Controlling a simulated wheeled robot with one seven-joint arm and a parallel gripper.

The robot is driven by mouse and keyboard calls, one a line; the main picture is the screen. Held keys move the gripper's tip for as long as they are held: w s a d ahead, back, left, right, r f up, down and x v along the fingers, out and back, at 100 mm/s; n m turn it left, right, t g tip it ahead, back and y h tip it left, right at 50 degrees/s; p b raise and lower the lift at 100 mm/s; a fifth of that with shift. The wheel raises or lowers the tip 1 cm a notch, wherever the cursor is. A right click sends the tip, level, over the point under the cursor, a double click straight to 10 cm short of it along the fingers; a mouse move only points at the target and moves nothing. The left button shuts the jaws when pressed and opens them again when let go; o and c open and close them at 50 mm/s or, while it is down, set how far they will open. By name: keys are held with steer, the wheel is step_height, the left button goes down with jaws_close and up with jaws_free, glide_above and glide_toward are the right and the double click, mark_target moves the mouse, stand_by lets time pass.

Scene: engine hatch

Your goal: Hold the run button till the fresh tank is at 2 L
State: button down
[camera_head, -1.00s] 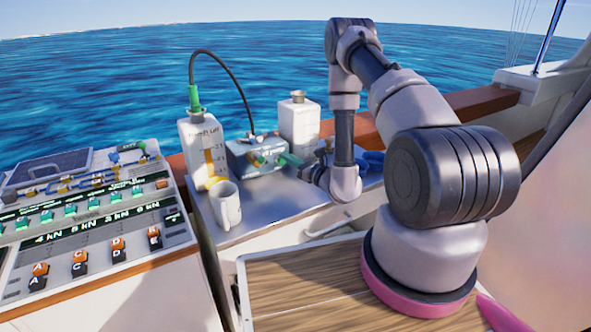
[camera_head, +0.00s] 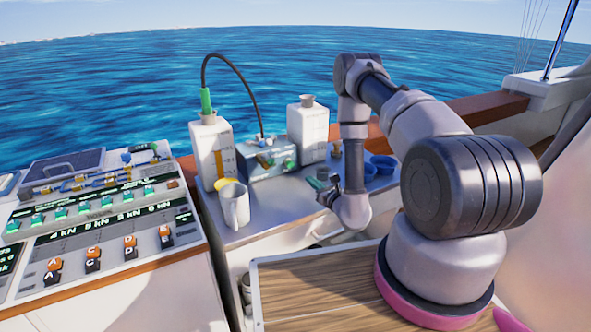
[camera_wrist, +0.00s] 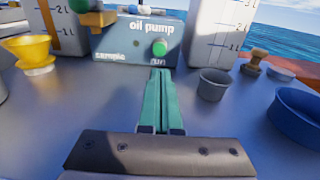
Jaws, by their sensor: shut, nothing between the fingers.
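The pump box (camera_wrist: 137,40), labelled "oil pump", has a round green button (camera_wrist: 159,47) above the word "run". My gripper (camera_wrist: 160,73) is shut and empty, its green fingers pointing at the box, apart from the button. In the head view my gripper (camera_head: 316,183) is in front and to the right of the pump box (camera_head: 268,158). A white tank (camera_head: 213,147) with a green hose fitting stands left of the box, with an orange strip by its scale. A second white tank (camera_head: 308,130) stands right; its level is unclear. Which is the fresh tank is unmarked in view.
A white mug (camera_head: 234,207) and yellow funnel (camera_wrist: 27,48) stand at left. A grey cup (camera_wrist: 213,84), brown stopper (camera_wrist: 255,62) and blue bowl (camera_wrist: 299,117) are at right. The counter between gripper and box is clear. A button panel (camera_head: 100,215) lies left.

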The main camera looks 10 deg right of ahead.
mark_target(291, 163)
steer(key=x, duration=1.1)
steer(key=shift+w+a, duration=0.1)
steer(key=shift+w, duration=0.15)
steer(key=shift+x, duration=0.95)
steer(key=shift+r, duration=0.15)
steer(key=shift+w+r, duration=0.2)
stand_by(5.3)
